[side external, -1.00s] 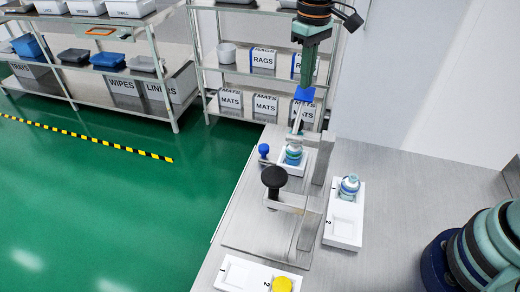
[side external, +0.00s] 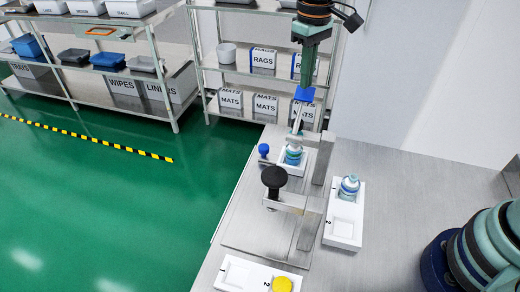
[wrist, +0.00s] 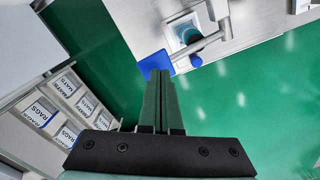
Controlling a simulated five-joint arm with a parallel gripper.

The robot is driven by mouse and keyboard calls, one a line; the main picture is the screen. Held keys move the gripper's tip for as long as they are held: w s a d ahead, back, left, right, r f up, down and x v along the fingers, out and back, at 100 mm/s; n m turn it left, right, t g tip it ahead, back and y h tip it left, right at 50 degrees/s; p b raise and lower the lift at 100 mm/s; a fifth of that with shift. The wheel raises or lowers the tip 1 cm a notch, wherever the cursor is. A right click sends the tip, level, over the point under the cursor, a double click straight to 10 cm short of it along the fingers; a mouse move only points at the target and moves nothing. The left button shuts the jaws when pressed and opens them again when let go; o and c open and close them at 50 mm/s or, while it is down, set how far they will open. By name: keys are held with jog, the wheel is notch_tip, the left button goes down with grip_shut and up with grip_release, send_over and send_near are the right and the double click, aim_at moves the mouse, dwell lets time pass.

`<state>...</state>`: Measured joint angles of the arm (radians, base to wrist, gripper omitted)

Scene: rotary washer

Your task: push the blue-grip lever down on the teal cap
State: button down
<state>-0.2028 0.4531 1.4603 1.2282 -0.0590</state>
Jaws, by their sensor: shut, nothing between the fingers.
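The lever's blue grip (side external: 304,94) is at the raised end of a metal bar, which slopes up from the fixture over the jar with the teal cap (side external: 293,153). The jar sits in a white holder (side external: 283,168). My gripper (side external: 306,84) points down with its shut, empty fingers at the blue grip. In the wrist view my gripper's fingertips (wrist: 159,74) are just at the edge of the blue grip (wrist: 154,63); I cannot tell whether they touch. The teal cap (wrist: 190,35) shows partly there, beyond the bar.
A small blue knob (side external: 263,149) stands left of the holder. A black knob (side external: 274,177) on a metal bracket is nearer. A second jar (side external: 349,186) sits in a white tray at right. A yellow item (side external: 282,284) is in the front tray. Shelving (side external: 265,85) stands behind.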

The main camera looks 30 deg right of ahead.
aim_at(305, 94)
jog(key=shift+f, duration=3.1)
dwell(1.2)
jog(key=shift+r, duration=4.6)
jog(key=shift+d+r, duration=0.1)
jog(key=shift+r, duration=0.05)
jog(key=s+d+r+m+t, duration=0.1)
jog(key=s+d, duration=0.3)
jog(key=s, duration=0.4)
jog(key=s+d+r+m+t, duration=0.1)
jog(key=s+d+t, duration=0.3)
jog(key=s, duration=0.5)
jog(key=shift+d+r+m+t, duration=0.2)
jog(key=shift+d+m+t, duration=0.1)
jog(key=shift+d+m, duration=0.25)
